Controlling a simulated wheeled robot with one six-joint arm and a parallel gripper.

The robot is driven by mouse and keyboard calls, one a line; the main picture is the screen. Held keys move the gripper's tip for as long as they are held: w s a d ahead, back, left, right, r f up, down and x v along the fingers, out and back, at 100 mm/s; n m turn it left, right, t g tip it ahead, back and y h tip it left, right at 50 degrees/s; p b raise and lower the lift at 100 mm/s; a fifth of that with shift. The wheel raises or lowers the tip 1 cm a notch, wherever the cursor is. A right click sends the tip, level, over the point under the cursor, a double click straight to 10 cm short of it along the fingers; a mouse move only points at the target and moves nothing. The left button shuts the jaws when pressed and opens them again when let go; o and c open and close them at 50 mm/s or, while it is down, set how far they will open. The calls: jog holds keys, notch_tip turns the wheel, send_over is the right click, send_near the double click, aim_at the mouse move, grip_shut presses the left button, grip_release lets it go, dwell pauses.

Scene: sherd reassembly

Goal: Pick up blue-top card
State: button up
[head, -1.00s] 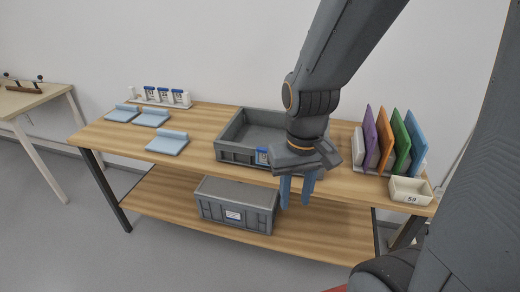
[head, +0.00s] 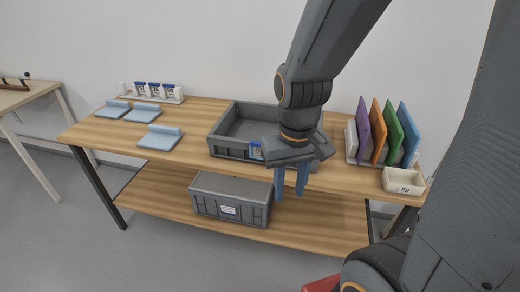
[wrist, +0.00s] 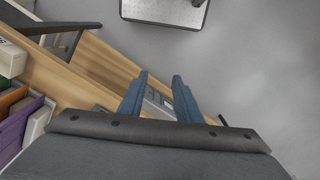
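Several small white cards with blue tops (head: 154,88) stand in a white rack at the back left of the table. My gripper (head: 290,192) has blue fingers pointing down in front of the table's front edge, right of that piece. The fingers are apart, with nothing seen between them; they also show apart in the wrist view (wrist: 158,90). My gripper hides part of the tray.
The grey tray (head: 222,133) sits mid-table. Light-blue blocks (head: 160,138) lie at left. Purple, orange, green and blue panels (head: 393,132) stand at right, behind a cream bin (head: 404,181). A lidded grey crate (head: 230,199) is on the lower shelf.

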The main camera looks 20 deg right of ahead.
jog(key=shift+o, duration=0.4)
jog(key=w+d+r+m+t+y+p, duration=0.2)
jog(key=w+d+m+y+p, duration=0.15)
jog(key=w+m, duration=0.8)
jog(key=w+d+r+m+t+y+p, duration=0.15)
jog(key=w+m+p, duration=0.35)
jog(key=w+m, duration=0.7)
jog(key=shift+m+y, duration=0.25)
jog(key=shift+y, duration=0.15)
jog(key=shift+w+a+f+p, duration=0.1)
jog(key=shift+a+f+p, duration=0.15)
jog(key=shift+a+f, duration=0.6)
jog(key=shift+a+f+p, duration=0.3)
jog(key=shift+a+f, duration=0.1)
jog(key=shift+f, duration=0.8)
jog(key=shift+w+a+f+p, duration=0.1)
jog(key=shift+a+f+p, duration=0.15)
jog(key=shift+a+f, duration=0.6)
jog(key=shift+d+f, duration=0.2)
jog(key=shift+d, duration=0.05)
grip_shut()
